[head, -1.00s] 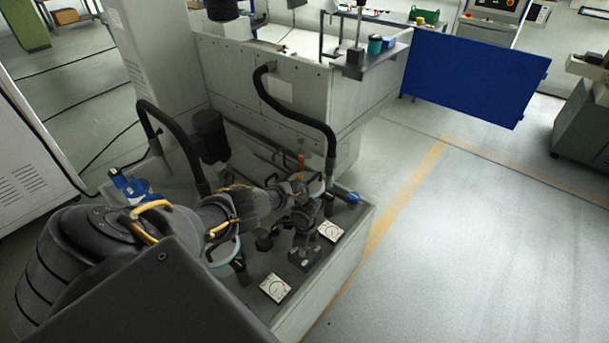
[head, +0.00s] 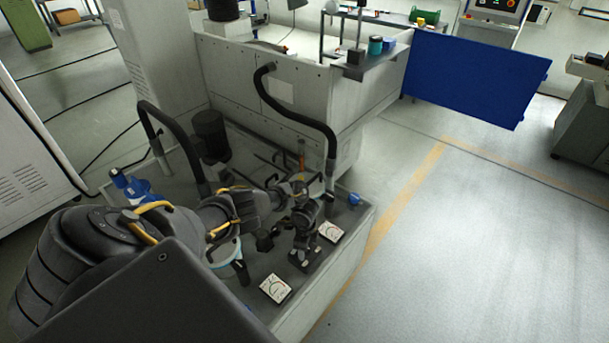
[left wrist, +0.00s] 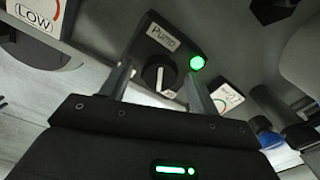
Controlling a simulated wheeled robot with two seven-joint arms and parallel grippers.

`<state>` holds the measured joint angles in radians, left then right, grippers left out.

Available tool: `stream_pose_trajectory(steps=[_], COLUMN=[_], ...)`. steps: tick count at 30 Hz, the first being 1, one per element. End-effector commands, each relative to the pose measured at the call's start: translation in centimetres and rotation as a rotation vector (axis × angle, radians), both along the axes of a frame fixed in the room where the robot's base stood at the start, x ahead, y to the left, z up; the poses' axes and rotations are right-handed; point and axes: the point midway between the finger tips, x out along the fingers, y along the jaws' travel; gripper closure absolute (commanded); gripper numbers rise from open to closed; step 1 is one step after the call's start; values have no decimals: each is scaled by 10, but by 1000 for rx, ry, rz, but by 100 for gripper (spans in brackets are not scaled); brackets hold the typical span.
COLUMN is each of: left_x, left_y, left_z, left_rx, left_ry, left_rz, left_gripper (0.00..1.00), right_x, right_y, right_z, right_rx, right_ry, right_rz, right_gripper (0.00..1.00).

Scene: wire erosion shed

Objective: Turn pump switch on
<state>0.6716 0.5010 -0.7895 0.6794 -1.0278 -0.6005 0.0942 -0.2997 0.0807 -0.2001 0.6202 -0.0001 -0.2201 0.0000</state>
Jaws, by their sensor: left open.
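The pump switch is a dark box labelled "Pump" (left wrist: 150,48) in the left wrist view. It has a round black knob (left wrist: 152,74) with a white pointer mark and a glowing green lamp (left wrist: 197,62). My left gripper (left wrist: 155,90) is open, with one finger on each side of the knob in the picture. I cannot tell whether the fingers touch it. In the head view my left gripper (head: 304,254) is over the switch box and hides most of it. My right gripper is not in view.
Two white dial gauges flank the switch, one nearer (head: 275,288) and one farther (head: 331,231). A "LOW" gauge (left wrist: 35,15) shows at the wrist view's upper left. Black hoses (head: 290,105), a dark pump motor (head: 209,135) and blue valves (head: 354,198) stand around my arm. Right floor is clear.

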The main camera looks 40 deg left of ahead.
Motion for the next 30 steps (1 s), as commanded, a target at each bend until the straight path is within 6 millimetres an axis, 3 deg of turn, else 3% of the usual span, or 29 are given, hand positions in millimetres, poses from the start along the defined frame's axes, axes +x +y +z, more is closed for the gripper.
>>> stream_pose_trajectory(steps=[5, 18, 30], left_x=[1, 1, 0], left_y=[0, 0, 1], left_z=[17, 95, 108], left_rx=[-2, 0, 1], left_ry=[-2, -2, 0], left_rz=[-1, -1, 1], left_gripper=[39, 39, 39], right_x=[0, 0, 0], right_y=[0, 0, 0], right_z=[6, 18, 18], right_rx=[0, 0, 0], right_ry=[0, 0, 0], right_rz=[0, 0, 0], right_gripper=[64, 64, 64])
